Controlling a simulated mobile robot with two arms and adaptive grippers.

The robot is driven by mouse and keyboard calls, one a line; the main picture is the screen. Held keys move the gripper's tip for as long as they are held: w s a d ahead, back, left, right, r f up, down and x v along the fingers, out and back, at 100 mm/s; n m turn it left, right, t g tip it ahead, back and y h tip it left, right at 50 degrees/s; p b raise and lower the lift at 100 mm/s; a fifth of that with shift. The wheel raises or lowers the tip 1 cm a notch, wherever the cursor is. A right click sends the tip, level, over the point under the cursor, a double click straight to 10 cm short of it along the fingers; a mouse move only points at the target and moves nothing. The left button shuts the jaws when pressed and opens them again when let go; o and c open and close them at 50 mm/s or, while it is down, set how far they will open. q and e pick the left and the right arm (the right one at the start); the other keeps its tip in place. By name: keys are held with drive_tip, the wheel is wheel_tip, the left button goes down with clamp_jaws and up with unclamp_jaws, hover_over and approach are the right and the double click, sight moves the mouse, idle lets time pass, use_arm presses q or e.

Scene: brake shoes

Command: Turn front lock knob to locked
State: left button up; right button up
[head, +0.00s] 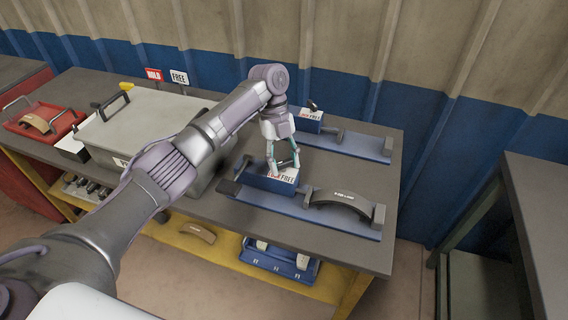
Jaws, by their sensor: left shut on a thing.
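The front blue fixture (312,214) lies along the front of the table, with a lock block (258,182) at its left end. The block's white label shows FREE, and the rest of the label is partly covered. My left gripper (284,170) points down over the block, shut on the front lock knob. The fingers hide the knob, so I cannot tell which way it points. A dark curved brake shoe (340,200) rests on the fixture right of the block. My right gripper is out of view.
A rear blue fixture (350,143) with its own knob (312,105) and label stands behind. A large grey lidded box (140,122), HOLD (154,75) and FREE (179,78) signs and a red tray (36,139) are left. A blue bin (280,262) sits on the lower shelf.

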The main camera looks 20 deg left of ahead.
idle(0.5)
use_arm(q)
drive_tip(key=o, duration=1.2)
drive_tip(key=shift+c, duration=0.2)
drive_tip(key=v, duration=1.2)
drive_tip(key=shift+d, duration=0.15)
